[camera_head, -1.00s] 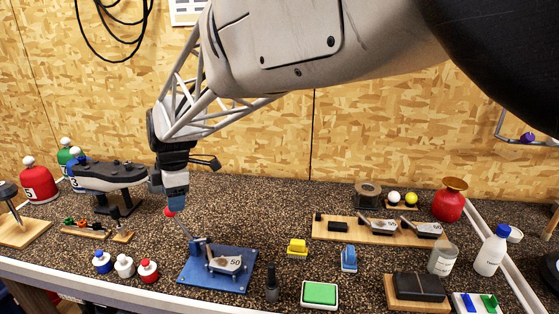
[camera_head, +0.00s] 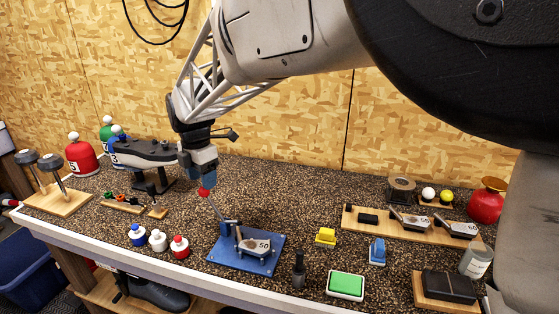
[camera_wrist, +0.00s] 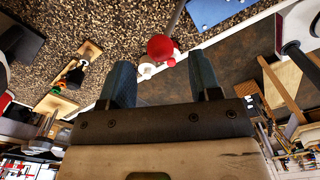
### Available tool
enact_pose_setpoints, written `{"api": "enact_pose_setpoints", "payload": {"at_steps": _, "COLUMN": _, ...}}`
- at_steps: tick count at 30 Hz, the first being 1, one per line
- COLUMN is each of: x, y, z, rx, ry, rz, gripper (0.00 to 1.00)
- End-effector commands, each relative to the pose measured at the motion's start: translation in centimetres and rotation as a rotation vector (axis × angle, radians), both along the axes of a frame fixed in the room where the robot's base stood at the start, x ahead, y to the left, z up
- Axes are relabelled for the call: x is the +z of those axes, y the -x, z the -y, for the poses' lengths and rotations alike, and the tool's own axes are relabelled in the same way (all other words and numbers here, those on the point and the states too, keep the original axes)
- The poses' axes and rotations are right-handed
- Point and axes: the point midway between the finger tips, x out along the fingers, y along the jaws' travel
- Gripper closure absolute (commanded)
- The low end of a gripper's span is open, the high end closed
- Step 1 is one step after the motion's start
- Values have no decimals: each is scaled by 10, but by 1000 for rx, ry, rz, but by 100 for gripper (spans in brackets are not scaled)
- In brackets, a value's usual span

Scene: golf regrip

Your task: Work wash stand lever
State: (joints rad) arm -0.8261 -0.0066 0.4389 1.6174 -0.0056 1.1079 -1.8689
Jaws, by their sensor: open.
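The wash stand is a blue plate (camera_head: 262,258) with a club head marked 50 on it. Its thin grey lever (camera_head: 217,208) leans up and left from the plate's back left part and ends in a red ball knob (camera_head: 204,192). My gripper (camera_head: 203,180) points down just above the knob. In the wrist view, my gripper (camera_wrist: 163,75) is open, its two blue-grey fingers apart, and the red knob (camera_wrist: 160,47) shows in line with the gap near the fingertips. The fingers do not appear closed on it. A corner of the blue plate (camera_wrist: 208,12) shows at the top.
Several small capped bottles (camera_head: 157,240) stand left of the plate. A dark clamp stand (camera_head: 150,155) is behind on the left. A yellow block (camera_head: 325,237), a dark bottle (camera_head: 298,272) and a green pad (camera_head: 346,285) stand to the right. The table's white front edge (camera_head: 110,252) is near.

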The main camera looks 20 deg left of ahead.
Motion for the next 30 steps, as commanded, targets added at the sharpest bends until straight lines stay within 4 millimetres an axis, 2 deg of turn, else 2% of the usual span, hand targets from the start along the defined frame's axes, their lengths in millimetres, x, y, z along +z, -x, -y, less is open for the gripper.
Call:
{"api": "enact_pose_setpoints", "payload": {"at_steps": 16, "x": -59, "y": 0, "z": 1, "rx": -1, "ry": -1, "rz": 0, "gripper": 43}}
{"api": "enact_pose_setpoints", "payload": {"at_steps": 21, "x": -67, "y": 1, "z": 1, "rx": -1, "ry": -1, "rz": 0, "gripper": 43}}
{"api": "enact_pose_setpoints", "payload": {"at_steps": 30, "x": -68, "y": 0, "z": 1, "rx": -1, "ry": -1, "rz": 0, "gripper": 43}}
